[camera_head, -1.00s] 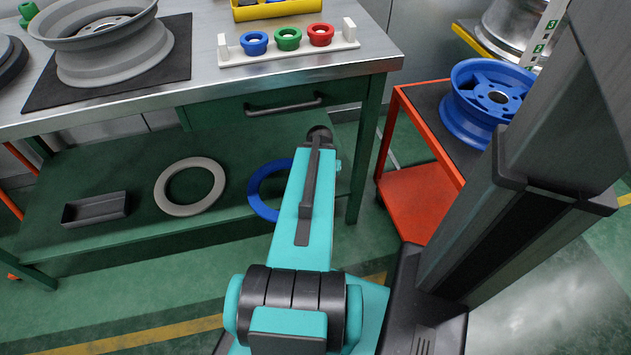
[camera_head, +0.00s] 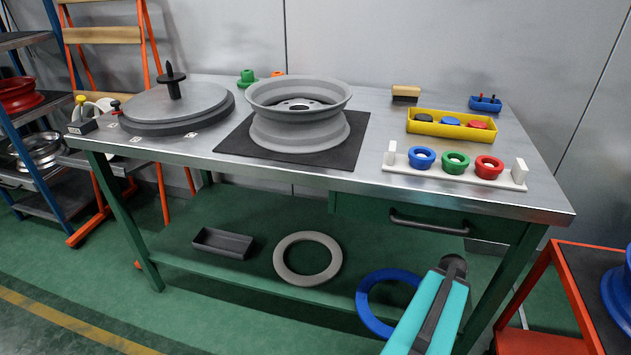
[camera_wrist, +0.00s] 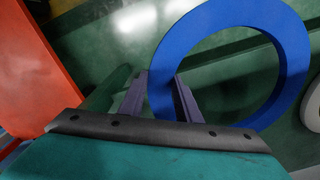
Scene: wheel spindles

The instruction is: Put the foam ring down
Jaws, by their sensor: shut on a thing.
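The blue foam ring (camera_wrist: 297,62) is between the two fingers of my gripper (camera_wrist: 160,90) in the wrist view. The fingers are shut on one side of its band, and the rest of the ring reaches up and right. In the head view the ring (camera_head: 366,308) shows left of my teal arm, in front of the table's lower shelf. My arm covers its right part, and my gripper is hidden there. I cannot tell its exact height above the floor.
A grey ring (camera_head: 282,262) and a dark tray (camera_head: 222,243) lie on the green lower shelf (camera_head: 180,245). The steel tabletop (camera_head: 375,165) above holds a grey wheel (camera_head: 300,130), coloured rings and a yellow bin (camera_head: 450,128). An orange cart (camera_head: 570,300) stands right.

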